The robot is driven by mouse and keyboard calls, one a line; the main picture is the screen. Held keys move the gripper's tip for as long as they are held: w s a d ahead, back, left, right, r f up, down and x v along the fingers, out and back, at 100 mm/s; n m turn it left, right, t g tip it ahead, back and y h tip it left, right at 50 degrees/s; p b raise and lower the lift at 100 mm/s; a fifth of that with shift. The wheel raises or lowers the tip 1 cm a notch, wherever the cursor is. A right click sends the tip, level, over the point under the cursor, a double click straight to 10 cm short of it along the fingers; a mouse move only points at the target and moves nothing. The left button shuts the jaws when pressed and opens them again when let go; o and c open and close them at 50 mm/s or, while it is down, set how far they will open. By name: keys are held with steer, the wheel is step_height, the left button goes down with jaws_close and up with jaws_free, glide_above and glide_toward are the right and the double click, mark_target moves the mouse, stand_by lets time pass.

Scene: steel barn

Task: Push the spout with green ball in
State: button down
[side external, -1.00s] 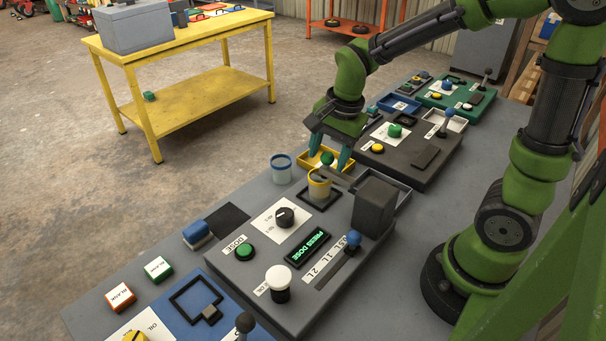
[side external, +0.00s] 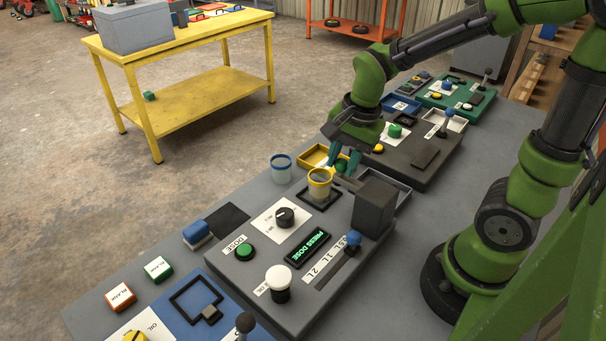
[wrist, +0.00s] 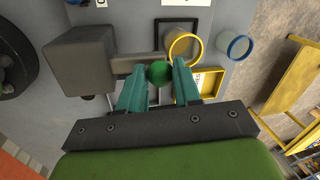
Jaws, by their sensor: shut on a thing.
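The green ball (side external: 341,166) sits at the spout beside the grey block (side external: 374,207). My gripper (side external: 346,160) is shut on the ball. In the wrist view the green ball (wrist: 158,72) shows between my two teal fingertips. The grey spout (wrist: 135,62) runs from the grey block toward the yellow-rimmed cup (wrist: 185,47). In the side view the spout (side external: 347,183) ends close to that cup, which stands on a dark square frame. My fingers partly hide the ball there.
A clear blue-rimmed cup (side external: 282,168) stands left of the yellow-rimmed cup. A yellow tray (side external: 314,155) lies behind. The dosing panel with a green button (side external: 244,251), dial (side external: 285,217) and lit display (side external: 307,248) is in front. A dark panel (side external: 420,150) stands behind.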

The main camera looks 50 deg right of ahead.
steer(key=c, duration=0.8)
jaws_free()
steer(key=s+r, duration=0.1)
steer(key=r, duration=0.4)
steer(key=s+r, duration=0.1)
steer(key=r, duration=0.5)
steer(key=s+r, duration=0.1)
steer(key=r, duration=0.4)
steer(key=shift+d+r, duration=0.35)
